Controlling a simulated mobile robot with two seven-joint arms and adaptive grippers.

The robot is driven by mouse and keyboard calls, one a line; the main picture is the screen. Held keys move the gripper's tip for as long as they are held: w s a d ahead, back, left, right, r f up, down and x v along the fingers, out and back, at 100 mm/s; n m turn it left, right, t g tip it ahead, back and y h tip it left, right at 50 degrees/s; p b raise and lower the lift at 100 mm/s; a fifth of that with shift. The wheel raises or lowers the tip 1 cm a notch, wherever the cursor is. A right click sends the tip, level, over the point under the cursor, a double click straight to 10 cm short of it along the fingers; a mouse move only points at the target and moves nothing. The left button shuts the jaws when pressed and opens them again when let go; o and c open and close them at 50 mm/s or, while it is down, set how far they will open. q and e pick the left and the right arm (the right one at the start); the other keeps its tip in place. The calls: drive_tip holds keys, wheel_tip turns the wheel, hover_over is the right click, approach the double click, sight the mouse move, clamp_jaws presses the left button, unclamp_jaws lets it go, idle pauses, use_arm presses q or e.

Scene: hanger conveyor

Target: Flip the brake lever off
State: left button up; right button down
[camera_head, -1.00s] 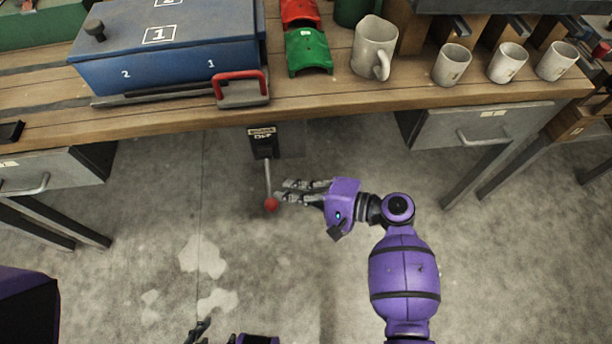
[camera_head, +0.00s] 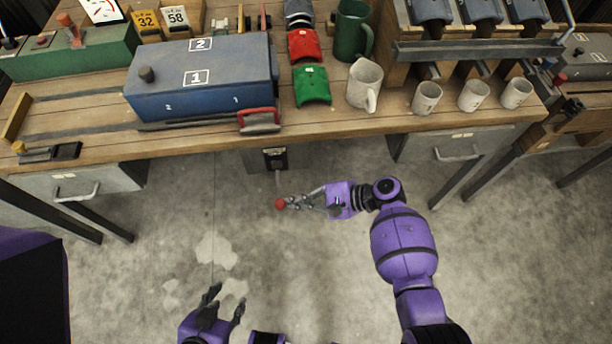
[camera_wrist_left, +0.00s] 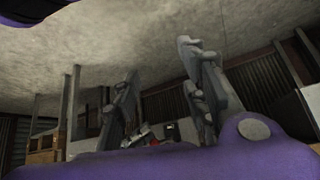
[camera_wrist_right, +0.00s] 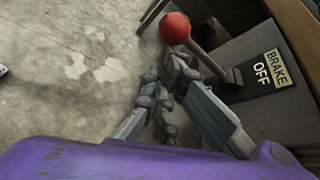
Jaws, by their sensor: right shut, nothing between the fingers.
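The brake lever has a red ball knob (camera_head: 280,204) on a thin metal rod (camera_head: 278,182), sticking out from a mount under the bench's front edge. In the right wrist view the red knob (camera_wrist_right: 175,28) and rod (camera_wrist_right: 208,62) are beside a label reading "BRAKE OFF" (camera_wrist_right: 270,68). My right gripper (camera_head: 292,202) is shut and empty, its fingertips right beside the knob; contact cannot be told. Its fingers (camera_wrist_right: 168,75) also show below the knob in the right wrist view. My left gripper (camera_head: 226,294) is open and empty, low over the floor, away from the lever.
The wooden workbench (camera_head: 210,145) spans the scene above the lever. It carries a blue box (camera_head: 205,80), a green mug (camera_head: 352,32), a grey pitcher (camera_head: 363,84) and several white cups. Drawers (camera_head: 450,145) hang either side. The concrete floor below is open.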

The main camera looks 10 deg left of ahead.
use_arm(q)
wheel_tip(320, 180, up, 6)
drive_tip(key=w+p, duration=0.1)
drive_tip(key=p, duration=0.4)
drive_tip(key=shift+w+a+r+t, duration=0.25)
drive_tip(key=shift+w+a+t, duration=0.05)
drive_tip(key=shift+w, duration=0.05)
use_arm(e)
drive_tip(key=shift+s+r+m+g+h, duration=0.15)
drive_tip(key=shift+r+m+g, duration=0.25)
drive_tip(key=shift+r, duration=0.35)
drive_tip(key=shift+w+r+m+g+h, duration=0.1)
drive_tip(key=shift+r+m+g, duration=0.25)
drive_tip(key=shift+r, duration=0.4)
drive_tip(key=shift+s+r+m+g+h, duration=0.2)
drive_tip(key=shift+r+m, duration=0.25)
drive_tip(key=shift+r, duration=0.3)
drive_tip(key=shift+w, duration=0.15)
use_arm(q)
drive_tip(key=shift+s+f, duration=0.1)
